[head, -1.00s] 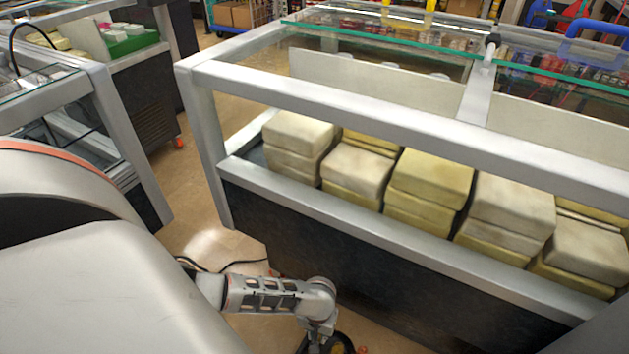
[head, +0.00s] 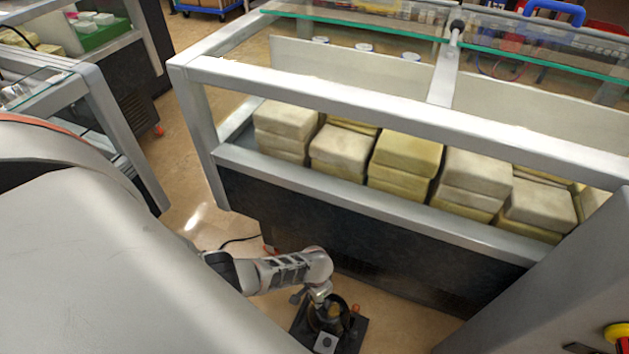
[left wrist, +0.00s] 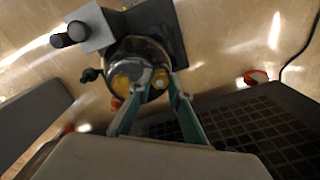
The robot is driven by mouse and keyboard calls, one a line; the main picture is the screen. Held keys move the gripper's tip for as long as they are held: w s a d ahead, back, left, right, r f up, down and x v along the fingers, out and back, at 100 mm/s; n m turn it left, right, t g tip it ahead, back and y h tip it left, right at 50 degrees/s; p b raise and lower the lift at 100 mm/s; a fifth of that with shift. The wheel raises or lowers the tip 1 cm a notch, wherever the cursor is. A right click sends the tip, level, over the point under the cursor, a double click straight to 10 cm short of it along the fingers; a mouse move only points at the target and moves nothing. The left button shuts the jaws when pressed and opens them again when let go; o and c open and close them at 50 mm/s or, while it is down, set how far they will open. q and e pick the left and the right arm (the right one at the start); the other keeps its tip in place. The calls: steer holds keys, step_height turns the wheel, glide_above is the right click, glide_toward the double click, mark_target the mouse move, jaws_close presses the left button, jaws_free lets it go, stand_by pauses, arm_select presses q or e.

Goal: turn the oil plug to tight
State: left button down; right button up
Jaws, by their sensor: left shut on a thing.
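The vacuum pump (head: 352,331) stands on the floor below the display case, with a dark base and a round body. It also shows in the left wrist view, with a grey box (left wrist: 90,27) and black knobs beside its round body (left wrist: 140,52). My left gripper (head: 318,296) is at the pump's top. In the left wrist view its teal fingers (left wrist: 158,86) close on a small yellowish piece (left wrist: 160,77), which looks like the oil plug; the fingers partly hide it. I cannot read how far it is turned. My right gripper is not in view.
A long display case (head: 370,240) holding stacked pale blocks (head: 405,160) stands close behind the pump. Another case (head: 95,90) is at the left. A dark cable (head: 240,239) lies on the floor. A dark grille (left wrist: 250,125) is close to the fingers at right.

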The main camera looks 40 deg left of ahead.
arm_select(q)
steer(key=m, duration=0.4)
steer(key=shift+s+f+m, duration=0.15)
steer(key=shift+s+m, duration=0.05)
steer(key=shift+m, duration=2.1)
steer(key=c, duration=1.9)
jaws_free()
steer(key=shift+w, duration=0.1)
